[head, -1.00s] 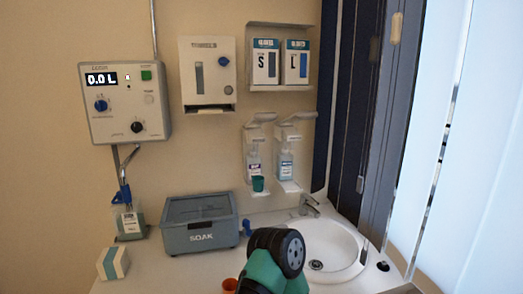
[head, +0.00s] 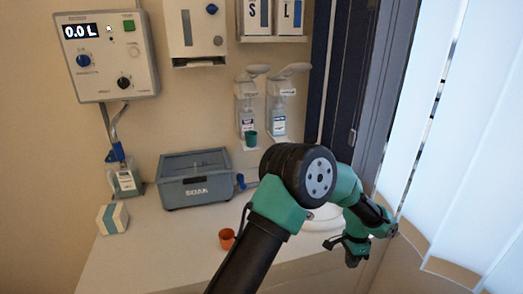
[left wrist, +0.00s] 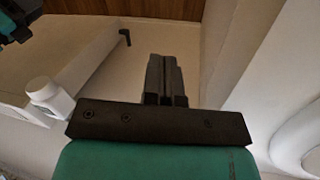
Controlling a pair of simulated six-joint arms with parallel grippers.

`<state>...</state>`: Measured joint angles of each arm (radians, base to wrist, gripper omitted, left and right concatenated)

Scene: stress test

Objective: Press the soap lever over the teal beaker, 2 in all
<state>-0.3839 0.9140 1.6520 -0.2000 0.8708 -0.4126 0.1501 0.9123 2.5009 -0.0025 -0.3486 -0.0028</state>
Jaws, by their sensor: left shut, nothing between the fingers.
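The teal beaker (head: 250,138) stands on the small tray under the left wall dispenser (head: 246,103), whose bottle is pale with a dark blue label. That dispenser's grey lever (head: 252,73) sticks out above the beaker, with nothing touching it. A similar dispenser (head: 279,105) with its own lever (head: 290,70) hangs just right of it. My left gripper (head: 352,258) is low at the right, well apart from both dispensers. In the left wrist view its fingers (left wrist: 166,78) are together and empty.
A grey lidded box (head: 195,185) and an orange cup (head: 227,238) are on the counter. The sink (head: 325,212) is partly hidden behind my left arm. A control box (head: 108,57) hangs at left; a dark frame and pale panels close off the right.

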